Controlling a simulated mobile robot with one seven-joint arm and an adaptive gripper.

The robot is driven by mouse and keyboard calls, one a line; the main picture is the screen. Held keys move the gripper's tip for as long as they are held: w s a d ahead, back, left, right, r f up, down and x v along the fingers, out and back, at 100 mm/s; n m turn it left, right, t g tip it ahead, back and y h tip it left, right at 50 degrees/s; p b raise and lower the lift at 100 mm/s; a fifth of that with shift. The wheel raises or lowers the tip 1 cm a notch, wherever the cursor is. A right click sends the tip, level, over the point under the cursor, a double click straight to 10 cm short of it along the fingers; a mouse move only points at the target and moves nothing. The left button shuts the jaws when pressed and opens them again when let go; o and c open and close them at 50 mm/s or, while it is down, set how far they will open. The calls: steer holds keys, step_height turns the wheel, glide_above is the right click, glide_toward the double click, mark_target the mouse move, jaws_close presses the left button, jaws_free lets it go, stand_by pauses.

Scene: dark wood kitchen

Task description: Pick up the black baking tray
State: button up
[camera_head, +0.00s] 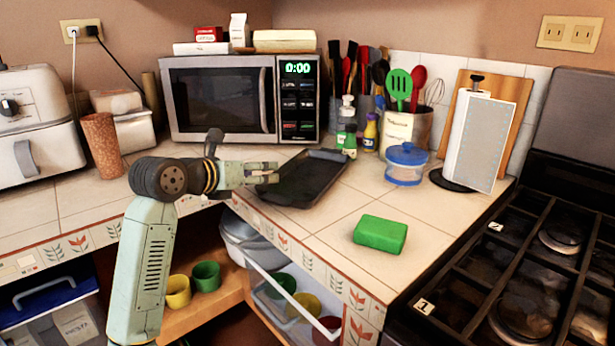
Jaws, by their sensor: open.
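The black baking tray (312,180) lies flat on the tiled counter, in front of the microwave and near the counter's front edge. My gripper (276,172) reaches in from the left, with its fingertips at the tray's left side. The gripper is open. Its fingers overlap the tray's left rim in the picture, and I cannot tell whether they touch it or are around it. Part of the tray's left edge is hidden behind the gripper.
The microwave (222,98) stands close behind the tray. A green sponge (380,233), a blue-lidded jar (407,163) and bottles (370,132) stand to the right. The stove (520,270) is at far right. Counter tiles between tray and sponge are clear.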

mark_target(280, 182)
steer(key=x, duration=0.3)
steer(key=p+x, duration=0.1)
steer(key=x, duration=0.1)
steer(key=shift+w+a+f, duration=0.2)
steer(key=shift+w+f, duration=0.1)
steer(key=shift+f, duration=0.2)
steer(key=shift+a+p+x, duration=0.25)
steer(key=shift+p+x, duration=0.85)
steer(key=shift+x, duration=1.65)
steer(key=shift+w+f, duration=0.1)
steer(key=shift+w, duration=0.05)
steer(key=shift+c, duration=0.2)
steer(key=c, duration=1.1)
steer(key=shift+f, duration=0.1)
jaws_close()
steer(key=shift+d, duration=0.1)
